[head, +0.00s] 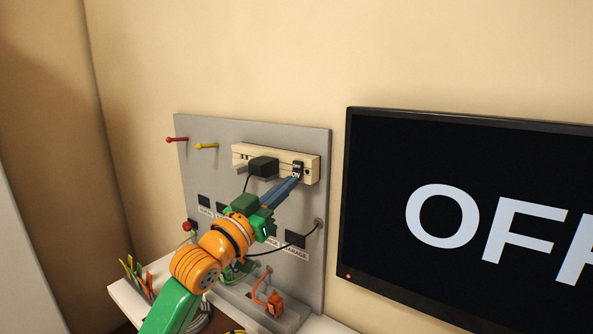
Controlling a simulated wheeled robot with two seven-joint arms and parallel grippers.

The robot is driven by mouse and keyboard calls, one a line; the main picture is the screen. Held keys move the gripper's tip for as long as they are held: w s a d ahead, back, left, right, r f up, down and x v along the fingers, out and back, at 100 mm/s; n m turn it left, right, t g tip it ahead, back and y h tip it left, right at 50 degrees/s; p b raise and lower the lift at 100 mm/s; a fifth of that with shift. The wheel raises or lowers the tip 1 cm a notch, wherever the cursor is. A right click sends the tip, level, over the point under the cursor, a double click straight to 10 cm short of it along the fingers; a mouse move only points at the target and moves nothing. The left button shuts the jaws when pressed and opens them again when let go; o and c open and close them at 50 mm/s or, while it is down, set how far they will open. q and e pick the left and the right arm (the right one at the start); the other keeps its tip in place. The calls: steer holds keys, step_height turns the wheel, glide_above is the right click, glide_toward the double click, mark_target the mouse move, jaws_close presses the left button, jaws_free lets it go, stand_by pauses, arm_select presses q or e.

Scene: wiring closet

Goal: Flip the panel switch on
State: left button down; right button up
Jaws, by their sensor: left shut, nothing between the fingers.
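The panel switch (297,167) is a small black rocker with OFF and ON lettering. It sits at the right end of a cream power strip (311,168) on the grey panel. My left gripper (295,180) is shut and empty, its blue fingertips at the lower part of the switch. I cannot tell whether they touch it. A large screen (480,210) on the right reads OFF, cut by the picture edge. My right gripper is not in view.
A black plug (263,166) sits in the strip left of the switch. Red (177,140) and yellow (206,146) pegs stick out at upper left. A cable crosses the panel below my gripper. A white shelf (125,298) with wires and an orange connector (274,304) lies below.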

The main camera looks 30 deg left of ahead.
arm_select(q)
steer(key=shift+w, duration=0.3)
steer(key=s+b, duration=0.2)
steer(key=s, duration=0.4)
steer(key=shift+a, duration=0.2)
